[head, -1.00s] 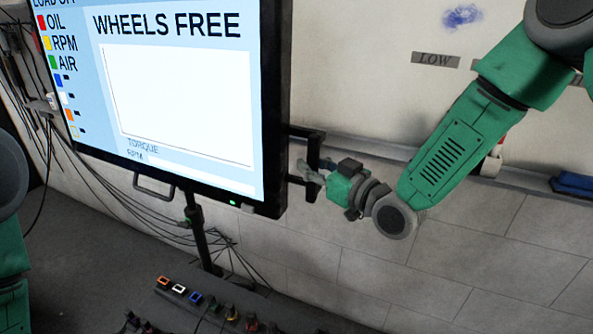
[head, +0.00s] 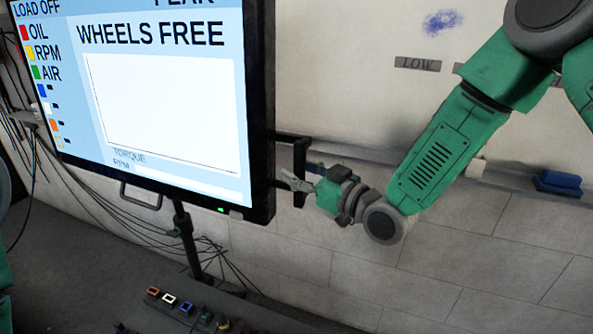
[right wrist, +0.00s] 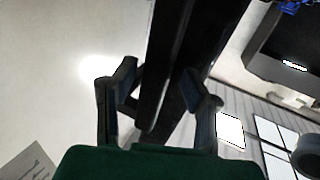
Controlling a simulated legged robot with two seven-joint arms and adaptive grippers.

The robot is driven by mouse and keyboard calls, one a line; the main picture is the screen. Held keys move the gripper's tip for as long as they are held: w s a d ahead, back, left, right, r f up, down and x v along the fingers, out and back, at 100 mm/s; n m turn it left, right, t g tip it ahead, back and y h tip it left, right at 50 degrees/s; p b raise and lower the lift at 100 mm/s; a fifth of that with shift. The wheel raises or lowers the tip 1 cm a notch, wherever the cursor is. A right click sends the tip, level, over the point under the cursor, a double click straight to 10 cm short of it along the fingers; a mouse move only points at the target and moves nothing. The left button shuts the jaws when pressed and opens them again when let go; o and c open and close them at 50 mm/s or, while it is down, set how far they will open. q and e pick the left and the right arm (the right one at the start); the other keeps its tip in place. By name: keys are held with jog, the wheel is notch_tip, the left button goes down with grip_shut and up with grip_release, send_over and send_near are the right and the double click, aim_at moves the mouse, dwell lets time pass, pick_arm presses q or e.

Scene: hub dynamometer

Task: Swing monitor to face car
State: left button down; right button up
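The monitor (head: 165,100) is a large black-framed screen reading "WHEELS FREE", at the left of the head view on a dark stand pole (head: 187,240). A black bracket-shaped handle (head: 299,170) sticks out from its right side. My right gripper (head: 292,181) is at this handle, with its fingers pointing left towards the monitor's edge. In the right wrist view, my right gripper's fingers (right wrist: 160,95) are spread on either side of dark bars (right wrist: 165,75). A firm grip is not visible. My left gripper is out of view. No car shows.
Cables (head: 100,215) hang behind and below the monitor. A console with coloured buttons (head: 170,298) stands at the bottom. A pale wall has a "LOW" label (head: 417,64) and a ledge with a blue object (head: 558,183). A lower handle (head: 140,196) hangs beneath the screen.

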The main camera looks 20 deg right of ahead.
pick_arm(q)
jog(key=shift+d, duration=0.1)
pick_arm(e)
jog(key=v, duration=1.1)
jog(key=s+d+f+m+g+h+b, duration=0.1)
jog(key=s+f+m+g+h+b, duration=0.25)
jog(key=f, duration=1.05)
jog(key=s+d+f+g+h+b, duration=0.2)
jog(key=s+f+g, duration=0.35)
jog(key=f, duration=0.75)
pick_arm(q)
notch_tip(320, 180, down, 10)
jog(key=b, duration=0.4)
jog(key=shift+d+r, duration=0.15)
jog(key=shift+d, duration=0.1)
pick_arm(e)
jog(key=s+d+f+m+g+h, duration=0.1)
jog(key=s+d+f+g+h, duration=0.1)
jog(key=s+f, duration=0.5)
jog(key=s+d+f+m+g+h, duration=0.1)
jog(key=s+f, duration=0.6)
jog(key=s, duration=0.7)
jog(key=d+g+h, duration=0.1)
jog(key=d+g, duration=0.1)
jog(key=shift+f+g, duration=0.3)
jog(key=shift+f, duration=0.1)
